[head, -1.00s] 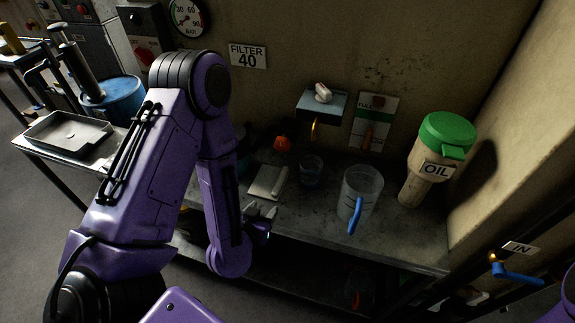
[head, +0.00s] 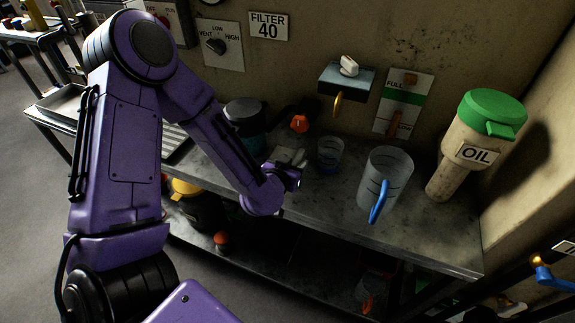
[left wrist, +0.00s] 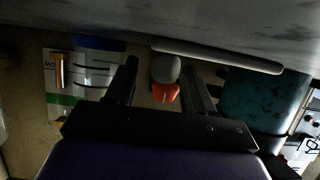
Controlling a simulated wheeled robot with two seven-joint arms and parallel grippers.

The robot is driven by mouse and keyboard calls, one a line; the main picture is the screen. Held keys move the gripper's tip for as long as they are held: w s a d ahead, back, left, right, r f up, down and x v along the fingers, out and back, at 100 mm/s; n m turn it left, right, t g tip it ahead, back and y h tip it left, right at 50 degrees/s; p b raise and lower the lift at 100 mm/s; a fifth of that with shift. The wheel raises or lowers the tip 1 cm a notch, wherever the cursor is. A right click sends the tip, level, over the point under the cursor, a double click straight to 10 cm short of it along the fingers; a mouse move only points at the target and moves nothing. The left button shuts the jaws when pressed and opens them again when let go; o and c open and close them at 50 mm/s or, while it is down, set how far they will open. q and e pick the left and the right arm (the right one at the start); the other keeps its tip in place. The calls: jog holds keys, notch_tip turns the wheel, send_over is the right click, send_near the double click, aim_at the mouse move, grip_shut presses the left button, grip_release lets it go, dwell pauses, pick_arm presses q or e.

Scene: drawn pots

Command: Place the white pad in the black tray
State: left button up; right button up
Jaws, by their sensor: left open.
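The white pad (head: 291,156) lies on the grey bench, partly hidden behind my left gripper in the head view. In the left wrist view it shows edge-on as a pale slab (left wrist: 225,57) against the bench, with a rounded grey grip (left wrist: 165,68) on it. My left gripper (head: 290,177) is open just in front of the pad. In the wrist view its fingers (left wrist: 162,75) stand on either side of the grip, with no visible contact. The tray (head: 62,104), dark with a paler rim, is at the far left, partly hidden by my left arm. My right gripper is out of view.
A small beaker (head: 330,154) and a large jug (head: 385,178) with a blue handle stand right of the pad. A teal container (head: 245,125) stands to its left, an orange-topped item (head: 299,124) behind. The oil bottle (head: 473,140) is further right.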

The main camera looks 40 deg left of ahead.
pick_arm(q)
jog(key=shift+w, duration=0.15)
jog(key=c, duration=0.3)
grip_shut()
jog(key=shift+r, duration=0.1)
